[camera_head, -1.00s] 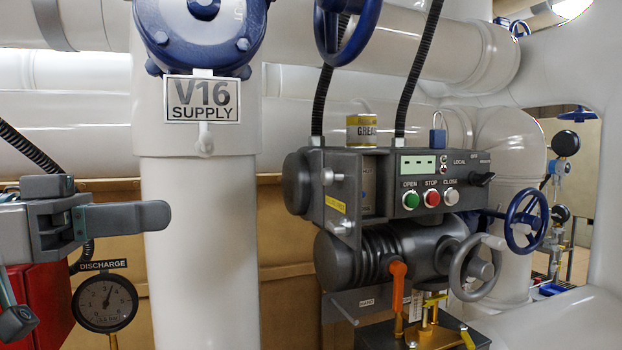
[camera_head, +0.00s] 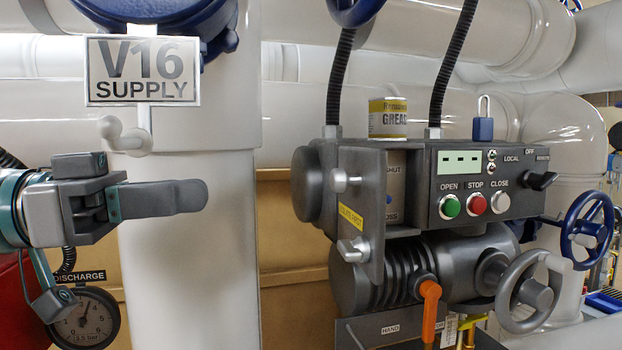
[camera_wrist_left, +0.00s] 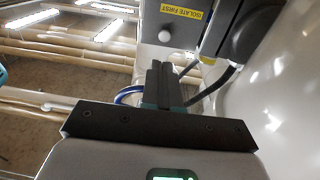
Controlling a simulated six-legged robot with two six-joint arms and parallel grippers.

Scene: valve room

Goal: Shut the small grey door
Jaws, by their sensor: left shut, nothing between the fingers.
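The small grey door (camera_head: 371,180) stands open on the front of the dark grey actuator box, swung out toward me. It has two pale knobs and a yellow "ISOLATE FIRST" label; a recess with lettering shows partly behind it. My left gripper (camera_head: 198,196) is shut and empty, left of the door with a clear gap in the picture, in front of the white V16 pipe. In the left wrist view the shut fingers (camera_wrist_left: 158,82) point toward the door (camera_wrist_left: 158,14), whose knob and yellow label show at the top. My right gripper is not in view.
The control panel with OPEN, STOP and CLOSE buttons (camera_head: 475,203) is right of the door. A grease can (camera_head: 387,123) stands on top of the box. An orange lever (camera_head: 429,305) and grey handwheel (camera_head: 530,292) are below. The V16 SUPPLY sign (camera_head: 143,70) hangs above my left gripper.

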